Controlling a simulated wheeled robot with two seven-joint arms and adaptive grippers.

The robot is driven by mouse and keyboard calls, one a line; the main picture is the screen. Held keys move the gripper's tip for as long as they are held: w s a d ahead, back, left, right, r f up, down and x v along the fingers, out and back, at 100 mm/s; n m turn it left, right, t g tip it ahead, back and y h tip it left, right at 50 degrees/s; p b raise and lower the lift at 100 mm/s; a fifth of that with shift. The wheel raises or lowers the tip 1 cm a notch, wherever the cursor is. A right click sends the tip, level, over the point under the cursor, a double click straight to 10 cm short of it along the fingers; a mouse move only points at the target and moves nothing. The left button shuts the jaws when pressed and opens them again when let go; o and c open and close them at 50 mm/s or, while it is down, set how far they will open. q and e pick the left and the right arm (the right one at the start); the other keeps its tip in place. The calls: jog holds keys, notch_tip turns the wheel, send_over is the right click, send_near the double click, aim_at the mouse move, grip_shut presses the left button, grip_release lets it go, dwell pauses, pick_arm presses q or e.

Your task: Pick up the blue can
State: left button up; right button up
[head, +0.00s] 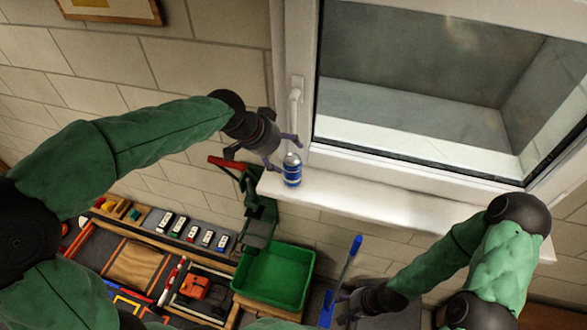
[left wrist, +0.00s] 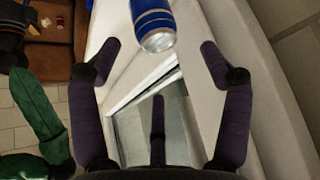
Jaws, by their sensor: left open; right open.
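The blue can (head: 292,172), with a silver top and light bands, stands upright on the left end of the white window sill (head: 370,202). My left gripper (head: 282,154) is open just left of the can in the head view, with one finger near its top. In the left wrist view, the can (left wrist: 153,24) shows beyond the two spread fingertips, roughly centred between them, and its far part is cut off by the frame edge. My right gripper (head: 342,306) is low at the right, away from the can, open beside a blue-handled tool (head: 344,272).
A window (head: 425,85) with a white frame and handle (head: 295,95) rises behind the sill. A green tray (head: 274,278) lies below. The sill right of the can is clear.

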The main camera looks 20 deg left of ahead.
aim_at(292, 159)
pick_arm(q)
jog(key=shift+w+d+f, duration=0.2)
jog(key=shift+w+f, duration=0.1)
jog(key=p+x, duration=0.1)
jog(key=x, duration=0.3)
jog(key=shift+s+a+f+p, duration=0.1)
jog(key=shift+s+f+p, duration=0.15)
jog(key=shift+p, duration=0.15)
jog(key=shift+w+f, duration=0.2)
jog(key=shift+w, duration=0.1)
jog(key=shift+s, duration=0.2)
jog(key=shift+c, duration=0.9)
jog(key=c, duration=0.4)
jog(key=shift+c, duration=1.1)
